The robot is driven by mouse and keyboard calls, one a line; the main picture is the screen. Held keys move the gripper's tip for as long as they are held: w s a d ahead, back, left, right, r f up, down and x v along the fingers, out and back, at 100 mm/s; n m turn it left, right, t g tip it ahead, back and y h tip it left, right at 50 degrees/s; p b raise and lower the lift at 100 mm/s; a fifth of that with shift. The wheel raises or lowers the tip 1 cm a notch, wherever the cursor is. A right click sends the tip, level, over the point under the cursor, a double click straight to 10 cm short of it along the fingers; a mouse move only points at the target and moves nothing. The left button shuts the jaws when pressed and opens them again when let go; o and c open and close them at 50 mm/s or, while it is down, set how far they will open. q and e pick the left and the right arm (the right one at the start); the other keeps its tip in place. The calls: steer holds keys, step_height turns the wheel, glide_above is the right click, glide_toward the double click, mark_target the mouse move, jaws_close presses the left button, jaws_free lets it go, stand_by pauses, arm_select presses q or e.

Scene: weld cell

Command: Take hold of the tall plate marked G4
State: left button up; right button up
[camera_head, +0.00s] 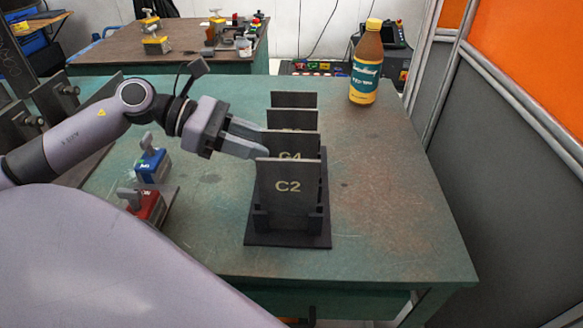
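The plate marked G4 (302,143) is dark grey and stands upright in a black rack (287,240). The plate marked C2 (288,200) stands in front and hides its lower part. My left gripper (265,143) is at the left edge of the G4 plate, with its fingers spread apart. One fingertip is on the near side, just behind the top of C2; the other is by the far side. I cannot tell whether either finger touches the plate. My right gripper is not in view.
More plates (292,118) stand behind G4, close together. A blue clamp (151,165) and a red clamp (146,205) lie left of the rack. A brown bottle (366,68) stands at the back right. The green table (390,190) is clear right of the rack.

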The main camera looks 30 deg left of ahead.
mark_target(283, 154)
arm_select(q)
steer(key=shift+s+d+x, duration=0.1)
steer(key=shift+s+x, duration=0.05)
steer(key=shift+x, duration=1.25)
steer(key=shift+s+d+x, duration=0.15)
steer(key=shift+x, duration=1.2)
steer(key=shift+r, duration=0.1)
jaws_close()
steer(key=shift+r, duration=0.1)
